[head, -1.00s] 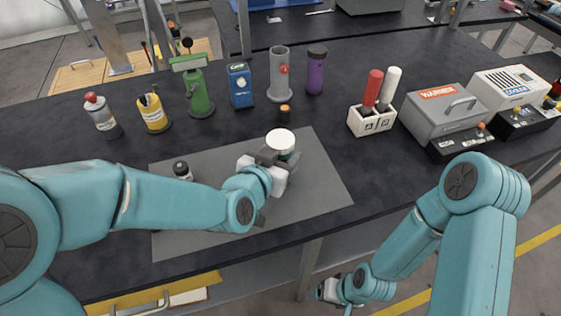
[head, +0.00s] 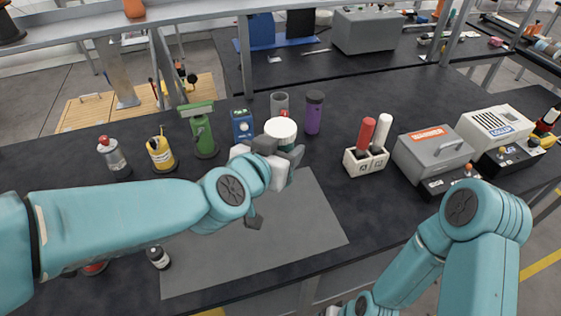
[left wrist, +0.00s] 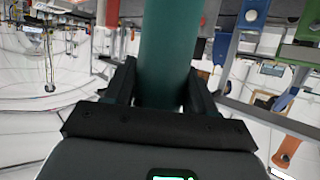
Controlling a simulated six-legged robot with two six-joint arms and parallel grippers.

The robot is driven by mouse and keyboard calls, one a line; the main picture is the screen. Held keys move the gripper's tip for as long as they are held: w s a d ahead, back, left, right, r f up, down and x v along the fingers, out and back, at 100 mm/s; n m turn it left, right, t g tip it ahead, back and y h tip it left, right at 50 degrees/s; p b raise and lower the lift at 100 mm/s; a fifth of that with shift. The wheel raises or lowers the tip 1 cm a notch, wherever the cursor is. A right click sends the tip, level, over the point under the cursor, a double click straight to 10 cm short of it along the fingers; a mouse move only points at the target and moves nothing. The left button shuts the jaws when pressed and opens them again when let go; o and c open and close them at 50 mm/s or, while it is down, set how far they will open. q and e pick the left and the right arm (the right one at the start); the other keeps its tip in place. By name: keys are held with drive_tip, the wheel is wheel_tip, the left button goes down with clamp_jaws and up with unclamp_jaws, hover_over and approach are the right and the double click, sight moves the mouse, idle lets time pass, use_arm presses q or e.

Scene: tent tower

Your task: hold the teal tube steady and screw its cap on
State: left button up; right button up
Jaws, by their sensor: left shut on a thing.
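My left gripper (head: 278,160) is shut on the teal tube and holds it upright above the grey mat, near its back edge. A white round cap (head: 281,131) is at the top of the tube. I cannot tell how tightly it sits. In the head view the gripper hides most of the tube. In the left wrist view the teal tube (left wrist: 168,55) stands between the two dark fingers, which press on it from both sides.
The grey mat (head: 250,245) is mostly bare, with a small black-capped bottle (head: 158,257) at its left edge. A green stand (head: 203,135), purple bottle (head: 314,113) and white holder (head: 365,162) with red and white handles stand behind.

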sight(280, 133)
use_arm(q)
wheel_tip(280, 133, up, 4)
drive_tip(key=shift+r+p, duration=0.1)
drive_tip(key=shift+p, duration=0.75)
use_arm(e)
wheel_tip(280, 133, up, 3)
drive_tip(key=shift+f, duration=0.1)
use_arm(q)
drive_tip(key=shift+o, duration=0.8)
drive_tip(key=c, duration=0.5)
drive_tip(key=shift+c, duration=0.2)
